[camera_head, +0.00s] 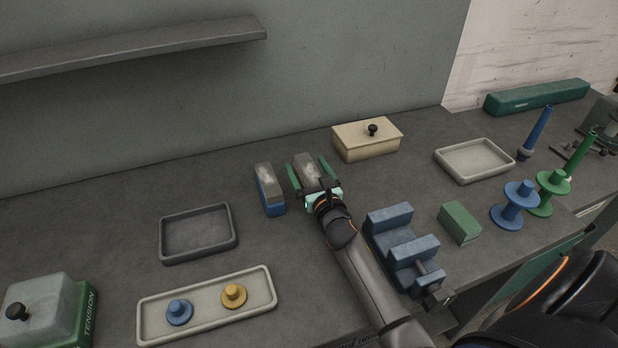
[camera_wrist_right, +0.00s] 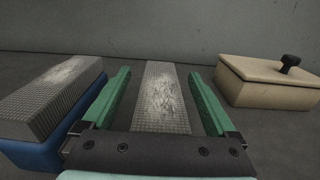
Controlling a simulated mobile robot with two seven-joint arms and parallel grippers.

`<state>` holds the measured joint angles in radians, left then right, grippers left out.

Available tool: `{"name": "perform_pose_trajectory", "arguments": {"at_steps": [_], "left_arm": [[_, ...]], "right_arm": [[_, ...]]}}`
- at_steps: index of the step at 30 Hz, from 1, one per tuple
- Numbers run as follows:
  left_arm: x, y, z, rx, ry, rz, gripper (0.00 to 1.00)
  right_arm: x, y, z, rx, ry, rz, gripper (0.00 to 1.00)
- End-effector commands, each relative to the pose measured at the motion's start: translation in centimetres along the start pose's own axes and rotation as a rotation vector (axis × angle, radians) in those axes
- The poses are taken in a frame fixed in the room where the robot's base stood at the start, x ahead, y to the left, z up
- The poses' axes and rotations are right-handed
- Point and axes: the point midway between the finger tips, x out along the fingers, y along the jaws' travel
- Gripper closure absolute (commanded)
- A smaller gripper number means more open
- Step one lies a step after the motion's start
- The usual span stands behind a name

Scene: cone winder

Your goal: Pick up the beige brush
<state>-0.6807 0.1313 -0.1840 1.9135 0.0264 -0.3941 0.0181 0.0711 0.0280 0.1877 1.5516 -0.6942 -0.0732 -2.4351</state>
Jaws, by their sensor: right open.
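A brush with a grey, pale-worn bristle face (camera_head: 307,167) lies on the bench between the fingers of my right gripper (camera_head: 309,172). Its body colour is mostly hidden, so I cannot confirm beige. In the right wrist view the same bristle face (camera_wrist_right: 161,98) sits between the two green fingers of the right gripper (camera_wrist_right: 159,76), with a gap on each side. The right gripper is open. A second brush with a blue body (camera_head: 269,190) stands just left of the gripper; it also shows in the right wrist view (camera_wrist_right: 40,158). My left gripper is not in view.
A beige lidded box (camera_head: 366,145) is behind and right. A blue stepped block (camera_head: 402,247) and green block (camera_head: 460,223) are right of my arm. A dark tray (camera_head: 163,240) and a pale tray (camera_head: 147,318) lie left. A wall shelf (camera_head: 130,47) overhangs the left rear.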

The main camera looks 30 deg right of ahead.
Motion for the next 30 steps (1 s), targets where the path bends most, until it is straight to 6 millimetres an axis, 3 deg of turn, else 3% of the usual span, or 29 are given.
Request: {"name": "perform_pose_trajectory", "arguments": {"at_steps": [4, 27, 30], "left_arm": [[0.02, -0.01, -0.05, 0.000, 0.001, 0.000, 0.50], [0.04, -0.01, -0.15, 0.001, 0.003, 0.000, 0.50], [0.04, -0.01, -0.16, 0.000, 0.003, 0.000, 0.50]], "right_arm": [[-0.03, -0.01, -0.01, 0.000, 0.000, 0.000, 0.09], [-0.07, 0.01, -0.03, 0.001, 0.000, 0.000, 0.95], [-0.07, 0.02, -0.03, 0.001, 0.000, 0.000, 1.00]]}}
